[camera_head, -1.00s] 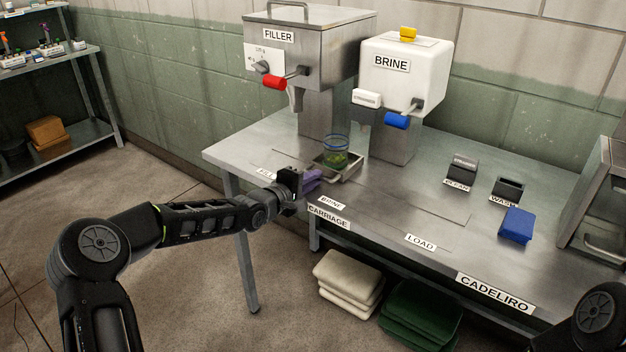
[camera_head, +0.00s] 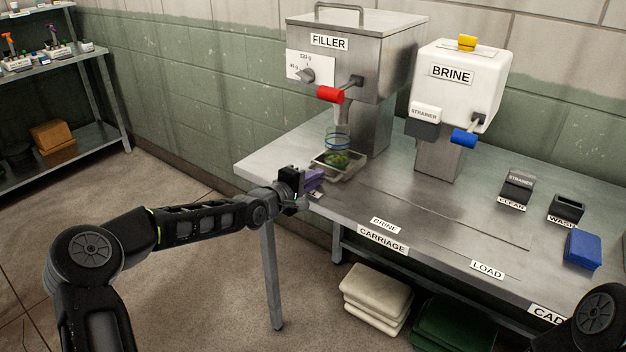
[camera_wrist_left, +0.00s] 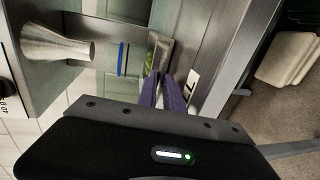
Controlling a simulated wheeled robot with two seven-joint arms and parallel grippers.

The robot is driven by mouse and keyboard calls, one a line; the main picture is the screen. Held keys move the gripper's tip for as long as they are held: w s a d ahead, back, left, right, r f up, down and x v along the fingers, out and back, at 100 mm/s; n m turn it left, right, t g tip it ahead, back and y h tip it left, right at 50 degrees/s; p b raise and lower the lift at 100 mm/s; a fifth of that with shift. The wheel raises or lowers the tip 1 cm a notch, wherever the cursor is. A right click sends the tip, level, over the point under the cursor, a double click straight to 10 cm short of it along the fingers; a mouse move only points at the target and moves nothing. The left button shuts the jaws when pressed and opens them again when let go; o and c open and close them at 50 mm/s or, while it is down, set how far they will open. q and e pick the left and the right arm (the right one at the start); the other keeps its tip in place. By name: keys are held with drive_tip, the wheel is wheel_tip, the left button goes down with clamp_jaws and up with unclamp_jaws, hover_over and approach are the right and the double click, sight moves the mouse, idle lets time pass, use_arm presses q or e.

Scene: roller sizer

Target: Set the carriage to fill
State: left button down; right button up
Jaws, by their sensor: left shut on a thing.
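The carriage (camera_head: 347,170) is a small metal tray on the table slot, at the left end beneath the filler (camera_head: 358,55) spout. A clear jar (camera_head: 338,142) with a blue rim and green contents stands in it; the jar also shows in the left wrist view (camera_wrist_left: 151,52). My left gripper (camera_head: 312,181), with purple fingers, is at the carriage's front left side. In the left wrist view its fingers (camera_wrist_left: 161,95) are closed together at the carriage's edge; the handle between them is mostly hidden. The FILL label is mostly covered by the gripper. My right gripper is out of view.
The brine dispenser (camera_head: 456,88) with a blue lever stands right of the filler. The BRINE label (camera_head: 385,225) and LOAD label (camera_head: 487,269) mark the table front. The middle of the table is clear.

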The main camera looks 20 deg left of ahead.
use_arm(q)
drive_tip(key=shift+a, duration=0.25)
drive_tip(key=c, duration=1.8)
unclamp_jaws()
drive_tip(key=shift+a, duration=0.1)
drive_tip(key=shift+o, duration=0.2)
drive_tip(key=v, duration=0.7)
drive_tip(key=shift+s, duration=0.35)
